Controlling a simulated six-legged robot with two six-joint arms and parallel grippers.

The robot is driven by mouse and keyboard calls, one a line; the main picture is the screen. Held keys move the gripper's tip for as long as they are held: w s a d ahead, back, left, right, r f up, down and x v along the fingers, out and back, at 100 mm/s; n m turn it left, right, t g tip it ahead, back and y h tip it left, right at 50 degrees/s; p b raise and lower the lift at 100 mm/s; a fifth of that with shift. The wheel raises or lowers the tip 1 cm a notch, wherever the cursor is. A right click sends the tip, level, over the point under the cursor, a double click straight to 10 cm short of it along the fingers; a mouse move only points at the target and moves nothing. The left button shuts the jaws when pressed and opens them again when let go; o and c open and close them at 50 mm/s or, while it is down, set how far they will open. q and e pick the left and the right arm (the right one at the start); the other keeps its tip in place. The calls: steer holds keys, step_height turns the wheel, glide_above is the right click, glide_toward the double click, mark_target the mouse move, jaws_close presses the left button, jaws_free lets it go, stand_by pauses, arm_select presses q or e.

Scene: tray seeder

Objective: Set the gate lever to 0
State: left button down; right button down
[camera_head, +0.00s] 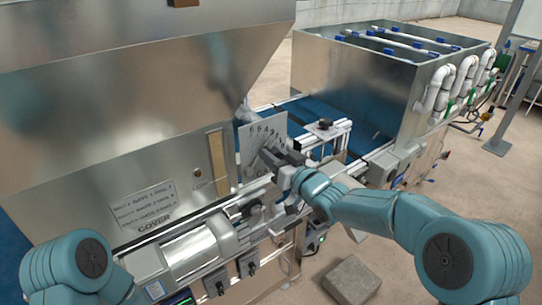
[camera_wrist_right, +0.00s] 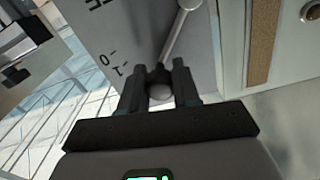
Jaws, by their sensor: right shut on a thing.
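The gate scale plate (camera_head: 250,143) is a pale upright plate with dark numbers, fixed to the seeder beside the hopper. In the wrist view the plate (camera_wrist_right: 135,35) shows the marks 0 and 1 to the left of my fingers. The gate lever (camera_wrist_right: 178,38) is a thin metal rod running down from a round pivot to a ball knob (camera_wrist_right: 160,92). My right gripper (camera_head: 272,158) is at the plate; in the wrist view its fingers (camera_wrist_right: 159,82) are shut on the knob. In the head view the gripper hides the lever. My left arm shows at lower left; its gripper is not visible.
The big metal hopper (camera_head: 120,90) rises left of the plate. An open metal tank (camera_head: 350,75) with white pipes stands behind right. A stone block (camera_head: 351,280) lies on the floor.

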steer(key=shift+w+d+f+m+b, duration=0.15)
steer(key=shift+w+d+f+m, duration=0.15)
steer(key=shift+f+m, duration=0.6)
steer(key=shift+w+d+f+m+b, duration=0.15)
steer(key=shift+d+f+m, duration=0.3)
steer(key=shift+m, duration=1)
steer(key=shift+w+d+f+m+b, duration=0.15)
steer(key=shift+w+d+f+m, duration=0.15)
steer(key=shift+f+m, duration=0.6)
steer(key=shift+r+m, duration=0.2)
steer(key=shift+m, duration=0.15)
steer(key=c, duration=0.8)
jaws_free()
steer(key=shift+s, duration=0.1)
steer(key=b+v, duration=0.4)
steer(key=v, duration=1.2)
steer(key=shift+s+d+r, duration=0.1)
steer(key=shift+s+d, duration=0.05)
